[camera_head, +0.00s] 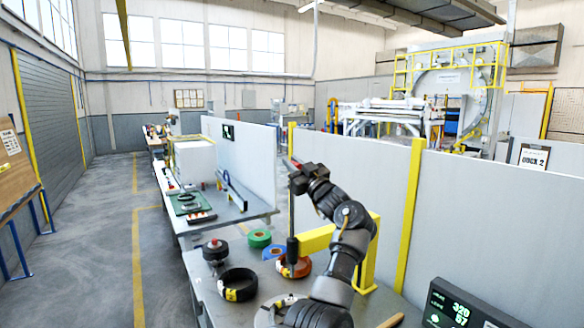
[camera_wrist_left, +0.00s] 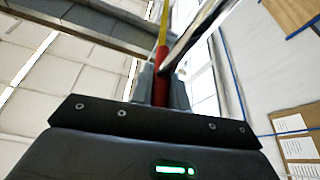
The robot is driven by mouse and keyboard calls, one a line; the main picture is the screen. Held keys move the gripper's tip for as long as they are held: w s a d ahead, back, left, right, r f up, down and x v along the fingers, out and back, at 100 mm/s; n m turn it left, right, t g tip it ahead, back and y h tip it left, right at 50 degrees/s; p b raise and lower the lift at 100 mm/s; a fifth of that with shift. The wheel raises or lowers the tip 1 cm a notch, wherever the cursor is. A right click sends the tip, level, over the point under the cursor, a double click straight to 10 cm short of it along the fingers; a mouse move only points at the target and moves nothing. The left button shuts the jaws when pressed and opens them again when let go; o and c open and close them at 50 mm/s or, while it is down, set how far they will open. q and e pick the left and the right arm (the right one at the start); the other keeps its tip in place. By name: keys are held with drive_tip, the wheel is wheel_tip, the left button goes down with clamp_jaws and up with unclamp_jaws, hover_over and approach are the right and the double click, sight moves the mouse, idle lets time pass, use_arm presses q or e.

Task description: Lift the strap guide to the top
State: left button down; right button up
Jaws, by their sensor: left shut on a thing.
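My left gripper (camera_head: 294,170) is raised above the bench, near the top of the white partition in the head view. It is shut on a narrow red piece (camera_wrist_left: 160,90), seen between its fingers in the left wrist view. The red piece also shows as a small tip (camera_head: 290,162) in the head view. I cannot tell for certain that it is the strap guide. Below the gripper stands a dark upright post (camera_head: 292,250) beside a yellow bracket (camera_head: 318,240). An orange coil (camera_head: 304,268) lies around or beside its foot. My right gripper is not in view.
The bench holds a black coil (camera_head: 238,285), a green roll (camera_head: 260,238), a blue roll (camera_head: 272,253) and a small dark spool (camera_head: 215,250). A white partition (camera_head: 470,205) with yellow posts runs behind. A display (camera_head: 450,308) stands at lower right. The air around the gripper looks clear.

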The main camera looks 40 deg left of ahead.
use_arm(q)
drive_tip(key=shift+r, duration=0.4)
drive_tip(key=c, duration=1.5)
unclamp_jaws()
drive_tip(key=shift+o, duration=0.7)
drive_tip(key=shift+f, duration=0.15)
drive_tip(key=shift+f, duration=0.1)
drive_tip(key=shift+d+f+b, duration=0.2)
drive_tip(key=shift+d+b, duration=0.05)
drive_tip(key=shift+b, duration=0.05)
drive_tip(key=b+v, duration=0.5)
drive_tip(key=v, duration=0.5)
drive_tip(key=shift+s+d+r, duration=0.15)
